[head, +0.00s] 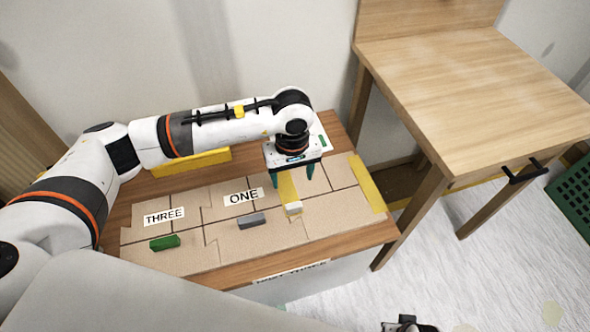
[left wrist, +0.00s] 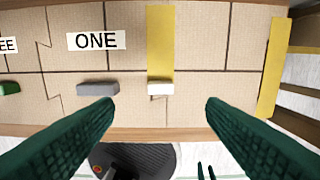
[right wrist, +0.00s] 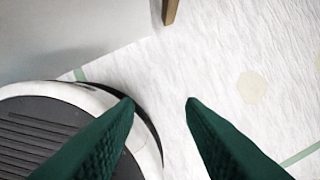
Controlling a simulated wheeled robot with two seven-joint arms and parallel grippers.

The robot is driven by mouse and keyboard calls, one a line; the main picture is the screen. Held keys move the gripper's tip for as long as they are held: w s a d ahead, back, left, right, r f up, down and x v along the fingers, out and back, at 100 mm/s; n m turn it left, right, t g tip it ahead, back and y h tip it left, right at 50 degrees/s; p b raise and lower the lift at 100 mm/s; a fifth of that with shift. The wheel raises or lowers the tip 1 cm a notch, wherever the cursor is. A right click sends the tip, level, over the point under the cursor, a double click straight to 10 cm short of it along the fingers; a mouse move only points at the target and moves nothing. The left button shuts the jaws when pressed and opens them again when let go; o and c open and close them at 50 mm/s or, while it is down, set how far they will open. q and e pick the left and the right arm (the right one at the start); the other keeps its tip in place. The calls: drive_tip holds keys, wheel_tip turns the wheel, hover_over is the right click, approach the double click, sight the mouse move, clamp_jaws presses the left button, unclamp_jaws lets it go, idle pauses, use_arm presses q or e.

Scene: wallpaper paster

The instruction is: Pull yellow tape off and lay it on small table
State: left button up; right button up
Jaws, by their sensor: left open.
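A yellow tape strip (left wrist: 161,45) lies on the tan puzzle-like board, right of the ONE label. A white block (left wrist: 160,88) sits at its near end; the strip also shows in the head view (head: 287,187), partly hidden by my left gripper. A second yellow strip (left wrist: 275,68) lies along the board's right edge. My left gripper (head: 291,182) is open and empty, pointing down above the board, with the white block between its fingers in the wrist view but apart from them. My right gripper (right wrist: 160,102) is open and empty over the floor. A small wooden table (head: 480,95) stands at the right.
A grey block (head: 251,220) and a green block (head: 165,243) sit on the board (head: 215,250). A long yellow piece (head: 190,163) stands behind it. The small table's top is bare, with a black handle (head: 522,172) on its front side. A green crate (head: 572,200) is at far right.

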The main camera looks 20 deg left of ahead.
sight(293, 203)
use_arm(q)
wheel_tip(293, 203, down, 10)
drive_tip(key=shift+s+d+b, duration=0.1)
drive_tip(key=shift+b, duration=0.5)
drive_tip(key=shift+f, duration=0.85)
use_arm(e)
drive_tip(key=r, duration=0.2)
drive_tip(key=w+r, duration=0.1)
drive_tip(key=r, duration=0.2)
use_arm(q)
drive_tip(key=shift+r, duration=0.1)
drive_tip(key=c, duration=1.2)
use_arm(e)
drive_tip(key=shift+w, duration=0.1)
